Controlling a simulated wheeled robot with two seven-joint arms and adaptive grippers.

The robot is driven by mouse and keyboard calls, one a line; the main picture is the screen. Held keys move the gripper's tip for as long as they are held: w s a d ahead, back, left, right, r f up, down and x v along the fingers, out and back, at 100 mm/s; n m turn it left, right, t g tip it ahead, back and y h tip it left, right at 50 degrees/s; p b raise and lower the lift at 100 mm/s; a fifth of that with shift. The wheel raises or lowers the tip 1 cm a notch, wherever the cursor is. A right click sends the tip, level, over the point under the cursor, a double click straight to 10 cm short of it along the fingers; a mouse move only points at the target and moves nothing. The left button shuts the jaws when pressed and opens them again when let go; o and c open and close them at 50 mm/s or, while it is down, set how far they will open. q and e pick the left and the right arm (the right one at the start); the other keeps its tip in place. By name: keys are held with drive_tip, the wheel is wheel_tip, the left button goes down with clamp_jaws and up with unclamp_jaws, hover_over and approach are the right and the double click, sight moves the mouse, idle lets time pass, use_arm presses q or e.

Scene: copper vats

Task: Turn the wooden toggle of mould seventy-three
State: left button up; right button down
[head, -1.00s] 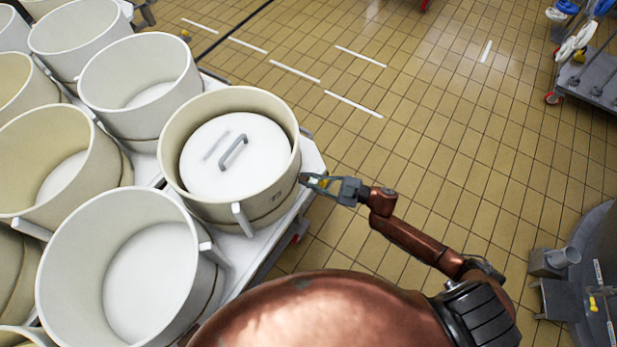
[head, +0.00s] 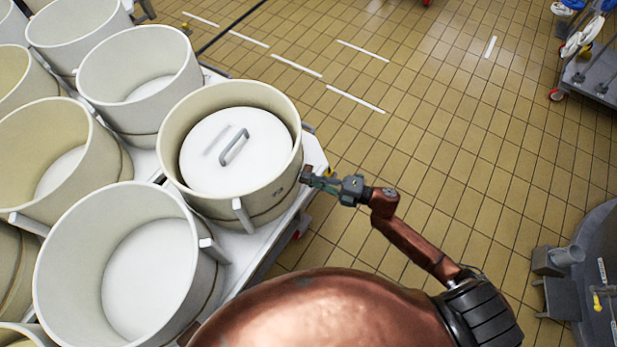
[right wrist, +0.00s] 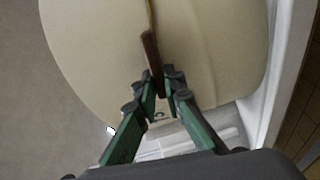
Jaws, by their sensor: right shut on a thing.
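The mould is a cream round tub (head: 232,206) with a white lid (head: 236,150) inside it, at the right end of the group of moulds. In the right wrist view its curved side (right wrist: 210,60) fills the middle. A brown wooden toggle (right wrist: 151,56) sits on that side, beside a thin yellowish strip. My right gripper (head: 308,176) is at the mould's right side. In the right wrist view, my right gripper (right wrist: 158,88) is shut on the toggle's lower end. The mould's number cannot be read. My left gripper is not in view.
Several open moulds (head: 120,265) crowd the left, on a white table (head: 315,160). A large copper curved surface (head: 330,310) fills the bottom. Tiled floor (head: 450,150) is free to the right. A grey cart (head: 595,70) stands at the far right.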

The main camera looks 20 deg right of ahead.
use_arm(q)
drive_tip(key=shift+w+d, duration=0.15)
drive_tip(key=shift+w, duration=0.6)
use_arm(e)
drive_tip(key=shift+s+f+n, duration=0.1)
drive_tip(key=shift+f+n, duration=0.1)
drive_tip(key=shift+n, duration=0.6)
drive_tip(key=c, duration=2)
unclamp_jaws()
drive_tip(key=v, duration=1.2)
